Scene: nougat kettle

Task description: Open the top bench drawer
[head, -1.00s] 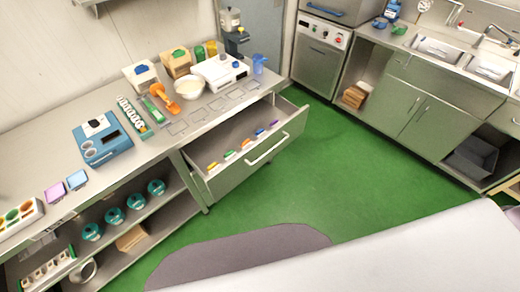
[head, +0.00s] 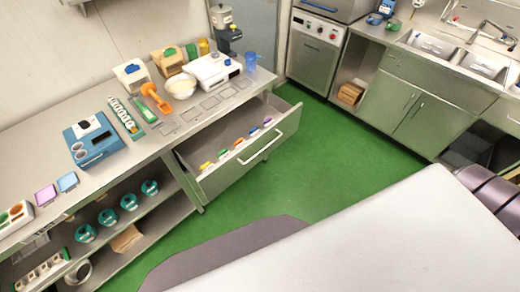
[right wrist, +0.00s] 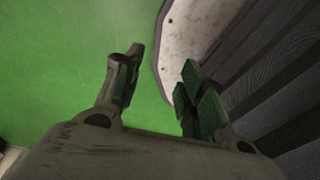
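The top bench drawer (head: 225,178) is pulled out from the steel bench in the head view. Its bar handle (head: 262,148) runs along the front panel. Several small colored items, such as an orange one (head: 224,153), lie in a row inside it. My right gripper (right wrist: 160,75) shows in the right wrist view with its two fingers apart and nothing between them, above the green floor. It is away from the drawer, which that view does not show. My left gripper is not in either view.
The bench top (head: 150,150) holds a blue device (head: 92,142), a white bowl (head: 180,86) and a white scale (head: 212,70). Teal-lidded containers (head: 108,217) stand on the shelf below. Green floor (head: 330,160) is clear between the bench and the sink counter (head: 440,80).

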